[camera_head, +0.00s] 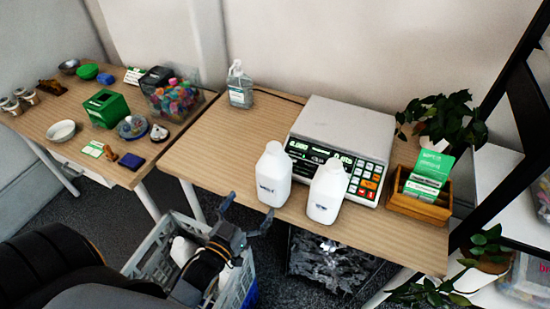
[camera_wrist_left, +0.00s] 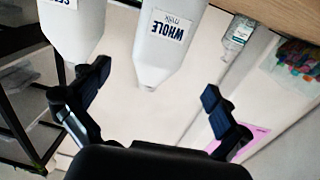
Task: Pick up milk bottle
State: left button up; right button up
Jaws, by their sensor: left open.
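Two white milk bottles stand upright near the front edge of the table. The left bottle (camera_head: 273,176) and the right bottle (camera_head: 326,192) are close together, in front of a scale. My left gripper (camera_head: 249,211) is open and empty, in front of the table edge, short of the left bottle. In the left wrist view, which is upside down, the bottle labelled "WHOLE milk" (camera_wrist_left: 166,45) shows beyond and between the open fingers (camera_wrist_left: 153,90). The other bottle (camera_wrist_left: 74,30) shows near the left finger, its label partly cut off. My right gripper is not in view.
The scale (camera_head: 343,131) stands behind the bottles, with a wooden card box (camera_head: 418,206) to its right. A clear dispenser bottle (camera_head: 240,88) stands at the back left. A crate (camera_head: 152,259) is below my left arm. The tabletop (camera_head: 215,150) left of the bottles is clear.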

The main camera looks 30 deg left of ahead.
aim_at(267, 180)
pick_arm(q)
jog(key=w, duration=0.3)
jog(key=w+r+p, duration=0.1)
jog(key=w, duration=0.1)
jog(key=shift+w+d+r, duration=0.1)
jog(key=shift+d, duration=0.2)
jog(key=shift+w+a+f, duration=0.1)
jog(key=shift+w+f, duration=0.05)
jog(key=shift+w, duration=0.5)
jog(key=shift+w+a+f, duration=0.1)
jog(key=shift+w, duration=0.5)
jog(key=shift+w+r, duration=0.1)
jog(key=shift+w, duration=0.35)
jog(key=w+p, duration=0.1)
jog(key=w, duration=0.3)
jog(key=shift+w+a+p, duration=0.15)
jog(key=shift+w+p, duration=0.15)
jog(key=shift+w, duration=0.05)
jog(key=shift+s, duration=0.1)
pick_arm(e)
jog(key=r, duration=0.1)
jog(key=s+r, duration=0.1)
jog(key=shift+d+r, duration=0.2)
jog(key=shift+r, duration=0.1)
pick_arm(q)
jog(key=shift+c, duration=1.3)
jog(key=c, duration=0.7)
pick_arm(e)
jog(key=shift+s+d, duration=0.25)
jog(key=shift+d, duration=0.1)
